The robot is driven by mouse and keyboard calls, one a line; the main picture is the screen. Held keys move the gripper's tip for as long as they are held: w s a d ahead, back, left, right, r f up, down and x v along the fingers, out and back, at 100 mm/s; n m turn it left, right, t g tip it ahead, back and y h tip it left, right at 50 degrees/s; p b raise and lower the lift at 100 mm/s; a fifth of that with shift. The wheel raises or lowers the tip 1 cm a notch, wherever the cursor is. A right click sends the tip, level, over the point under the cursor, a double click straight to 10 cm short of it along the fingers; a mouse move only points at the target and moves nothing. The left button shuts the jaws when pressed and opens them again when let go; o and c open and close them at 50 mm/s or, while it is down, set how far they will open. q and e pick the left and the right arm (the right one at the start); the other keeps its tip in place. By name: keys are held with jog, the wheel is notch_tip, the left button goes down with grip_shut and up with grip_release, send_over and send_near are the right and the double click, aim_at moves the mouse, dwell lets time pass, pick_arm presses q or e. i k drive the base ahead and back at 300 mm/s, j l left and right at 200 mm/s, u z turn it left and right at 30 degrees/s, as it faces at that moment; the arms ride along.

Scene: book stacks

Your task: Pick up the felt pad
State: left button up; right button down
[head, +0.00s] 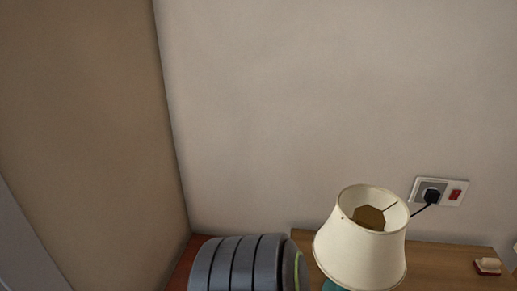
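A small block (487,266) with a pale cream top and a reddish-brown edge lies on the wooden surface (450,262) at the lower right. I cannot tell whether it is the felt pad. Nothing else in view looks like a felt pad. Neither of my grippers is in view.
A cream-shaded lamp (360,250) with a teal base stands left of the block. A black plug sits in a wall socket (440,192). A dark grey ribbed rounded thing (240,264) is at the bottom, left of the lamp. Plain walls (300,110) fill the rest.

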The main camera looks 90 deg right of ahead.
aim_at(486, 266)
jog(key=z, duration=0.45)
jog(key=j+z, duration=0.1)
jog(key=z, duration=0.85)
jog(key=k+z, duration=0.1)
jog(key=z, duration=1.35)
jog(key=k+z, duration=0.1)
jog(key=z, duration=0.35)
